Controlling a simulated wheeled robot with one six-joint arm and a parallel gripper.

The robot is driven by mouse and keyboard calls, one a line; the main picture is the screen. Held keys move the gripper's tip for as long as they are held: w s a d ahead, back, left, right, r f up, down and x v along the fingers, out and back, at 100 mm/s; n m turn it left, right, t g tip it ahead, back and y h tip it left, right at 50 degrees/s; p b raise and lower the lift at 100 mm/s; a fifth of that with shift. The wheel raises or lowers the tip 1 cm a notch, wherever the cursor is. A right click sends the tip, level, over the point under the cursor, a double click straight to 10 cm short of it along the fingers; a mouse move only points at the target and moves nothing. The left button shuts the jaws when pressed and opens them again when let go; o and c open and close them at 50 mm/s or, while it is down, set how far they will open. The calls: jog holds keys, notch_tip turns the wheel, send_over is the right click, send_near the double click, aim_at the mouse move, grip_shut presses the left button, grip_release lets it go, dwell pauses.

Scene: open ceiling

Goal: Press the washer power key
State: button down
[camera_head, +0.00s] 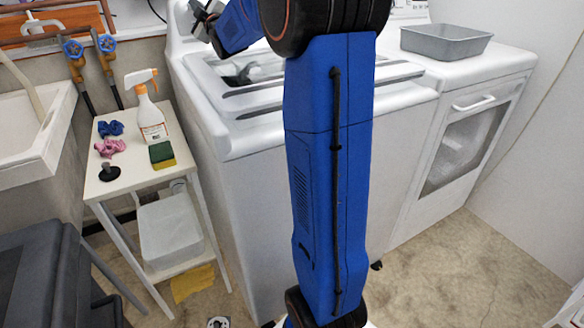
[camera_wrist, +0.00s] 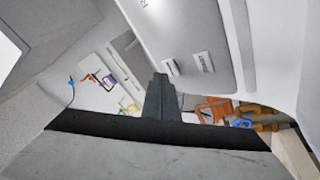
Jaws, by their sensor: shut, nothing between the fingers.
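The white washer (camera_head: 235,135) stands behind my blue arm, which hides part of its front and top. In the wrist view its pale control panel (camera_wrist: 192,38) fills the upper middle. Two small raised pieces show there: a narrow one (camera_wrist: 171,67) and a wider key with dark lettering (camera_wrist: 204,62), too blurred to read surely. My gripper (camera_wrist: 161,76) is shut and empty, its tips just below and left of the narrow piece; contact cannot be told. In the head view my gripper (camera_head: 204,16) is at the washer's back left, by the panel, which is mostly cut off.
A dryer (camera_head: 465,140) with a grey bin (camera_head: 446,42) on top stands to the right. At left, a small table (camera_head: 128,172) holds a spray bottle (camera_head: 148,110), a sponge (camera_head: 161,154) and cloths. Pipes with blue valves (camera_head: 73,48) rise behind it. A sink (camera_head: 30,135) is further left.

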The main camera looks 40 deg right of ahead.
dwell(0.4)
jog(key=shift+w+d+f, duration=0.1)
jog(key=shift+w+f, duration=0.05)
jog(key=shift+w, duration=0.25)
jog(key=shift+w, duration=0.1)
dwell(0.5)
jog(key=shift+s, duration=0.55)
jog(key=s+a+r, duration=0.1)
jog(key=s+r, duration=0.1)
jog(key=s, duration=0.3)
jog(key=shift+s+a+r, duration=0.2)
jog(key=shift+a, duration=0.2)
dwell(0.3)
dwell(0.5)
